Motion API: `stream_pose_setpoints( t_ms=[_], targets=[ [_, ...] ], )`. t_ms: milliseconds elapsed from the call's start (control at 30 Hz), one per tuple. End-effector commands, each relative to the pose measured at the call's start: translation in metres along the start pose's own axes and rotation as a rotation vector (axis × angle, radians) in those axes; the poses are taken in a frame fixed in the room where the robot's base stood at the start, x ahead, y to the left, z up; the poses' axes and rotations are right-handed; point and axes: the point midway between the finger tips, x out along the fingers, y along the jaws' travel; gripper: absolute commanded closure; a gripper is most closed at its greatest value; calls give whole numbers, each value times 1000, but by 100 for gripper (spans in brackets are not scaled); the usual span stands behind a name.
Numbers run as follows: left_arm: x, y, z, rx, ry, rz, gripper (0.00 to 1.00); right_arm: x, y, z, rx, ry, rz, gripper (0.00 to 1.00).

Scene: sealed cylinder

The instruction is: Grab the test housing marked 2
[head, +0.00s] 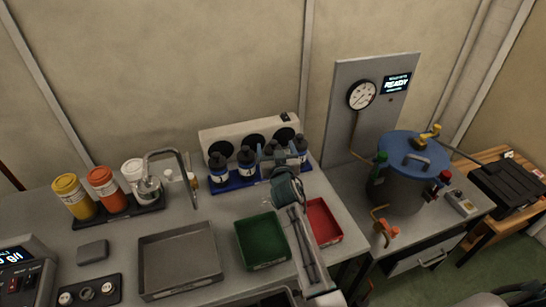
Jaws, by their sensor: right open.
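Several dark bottle-like housings with pale label bands stand in a row on a blue rack (235,186) at the back of the counter. One stands at the left end (218,168), one beside it (247,161), and more stand to the right, partly covered by my right gripper. The label numbers are too small to read, so I cannot tell which is marked 2. My right gripper (274,153) is open, its fingers reaching among the right-hand housings. I cannot tell whether it touches one. My left gripper is not in view.
A green tray (262,240), a red tray (324,221) and a grey tray (180,260) lie in front of the rack. A tap (165,155) and capped bottles (106,190) stand left. A blue-lidded vessel (405,175) stands on the right.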

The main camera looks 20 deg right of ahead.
Motion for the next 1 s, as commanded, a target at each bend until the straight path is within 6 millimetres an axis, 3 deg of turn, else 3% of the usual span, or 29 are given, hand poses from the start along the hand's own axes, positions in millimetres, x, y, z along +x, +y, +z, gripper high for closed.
stream_pose_setpoints(
  t_ms=[100, 233, 600, 800, 1000],
  targets=[
    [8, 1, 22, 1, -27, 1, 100, 1, 0, 32, -4, -4, 0, 19],
    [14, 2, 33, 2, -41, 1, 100, 3, 0, 51, -3, -2, -1, 19],
    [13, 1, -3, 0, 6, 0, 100, 42, 0, 44, -2, 0, 0, 19],
    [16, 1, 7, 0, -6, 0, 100, 70, 0, 46, -2, -2, -1, 19],
    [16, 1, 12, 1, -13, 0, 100, 77, 0, 46, -1, -3, 0, 19]
  ],
)
